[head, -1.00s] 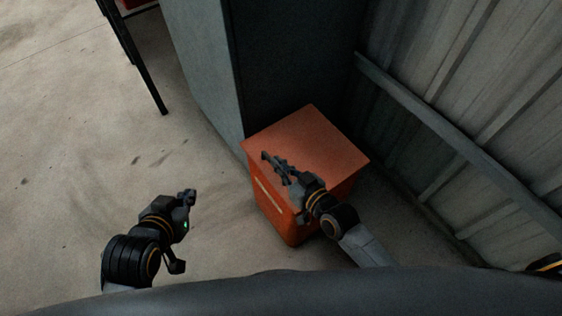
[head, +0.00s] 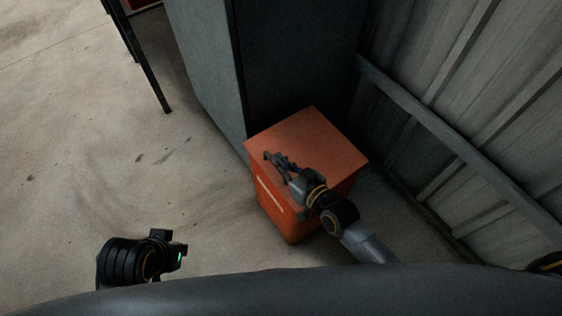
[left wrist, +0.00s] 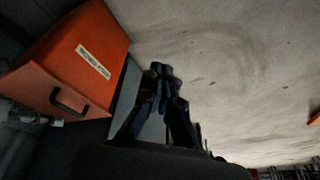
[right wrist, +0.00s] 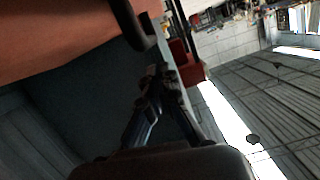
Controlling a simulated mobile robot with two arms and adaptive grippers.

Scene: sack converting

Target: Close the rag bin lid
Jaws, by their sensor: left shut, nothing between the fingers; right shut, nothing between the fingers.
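The rag bin (head: 283,222) is an orange-red box on the floor against the dark cabinet. Its lid (head: 325,142) lies flat across the top, with no gap that I can make out. The bin also shows in the left wrist view (left wrist: 75,55), with a pale label and a dark handle. My right gripper (head: 268,156) is shut and empty over the lid's left part; I cannot tell whether it touches. It also shows shut in the right wrist view (right wrist: 158,75). My left gripper (left wrist: 161,70) is shut and empty, away from the bin.
A tall dark grey cabinet (head: 205,75) stands directly behind the bin. A corrugated metal wall (head: 450,110) with rails runs along the right. A thin dark leg (head: 145,70) stands at the upper left. The concrete floor (head: 90,170) left of the bin is clear.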

